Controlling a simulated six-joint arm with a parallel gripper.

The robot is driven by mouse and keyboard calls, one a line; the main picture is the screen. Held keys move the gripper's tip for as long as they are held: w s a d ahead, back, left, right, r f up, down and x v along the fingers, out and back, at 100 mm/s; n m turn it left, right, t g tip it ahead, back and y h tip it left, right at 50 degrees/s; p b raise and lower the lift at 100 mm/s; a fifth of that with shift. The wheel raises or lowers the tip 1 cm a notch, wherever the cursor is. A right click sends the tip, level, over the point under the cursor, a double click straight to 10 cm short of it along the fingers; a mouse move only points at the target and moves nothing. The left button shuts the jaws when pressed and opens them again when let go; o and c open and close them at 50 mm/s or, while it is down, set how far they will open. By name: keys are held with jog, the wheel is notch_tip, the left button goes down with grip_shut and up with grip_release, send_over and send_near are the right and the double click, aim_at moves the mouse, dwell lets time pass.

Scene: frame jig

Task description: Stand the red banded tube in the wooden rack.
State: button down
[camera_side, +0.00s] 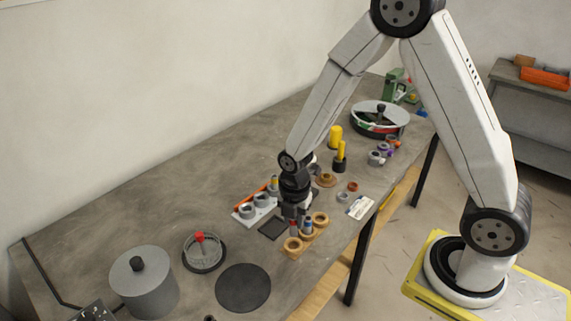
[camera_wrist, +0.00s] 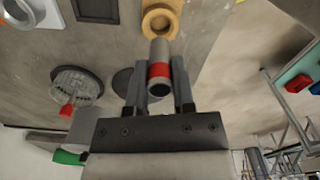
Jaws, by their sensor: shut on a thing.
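The red banded tube (camera_wrist: 159,71) is grey with a red band and an open dark end facing the wrist camera. My gripper (camera_wrist: 159,80) is shut on it, with one finger on each side. In the side view my gripper (camera_side: 294,212) points down over the wooden rack (camera_side: 293,244), and the red band (camera_side: 293,229) shows just below it. The rack has several round ring holders. In the wrist view one ring of the wooden rack (camera_wrist: 161,17) lies just beyond the tube's far end. I cannot tell whether the tube's lower end touches the rack.
A dark square pad (camera_side: 273,229) and a white tray with grey rings (camera_side: 247,212) lie to the left. A black disc (camera_side: 243,288) and a grey lidded pot (camera_side: 144,287) are nearer the camera.

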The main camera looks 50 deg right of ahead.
aim_at(294, 229)
jog(key=shift+f, duration=1.5)
jog(key=shift+f, duration=1.2)
dwell(0.4)
jog(key=shift+c, duration=1.2)
grip_release()
jog(key=shift+r, duration=0.15)
jog(key=shift+r, duration=0.6)
jog(key=shift+r, duration=0.15)
jog(key=shift+r, duration=3.35)
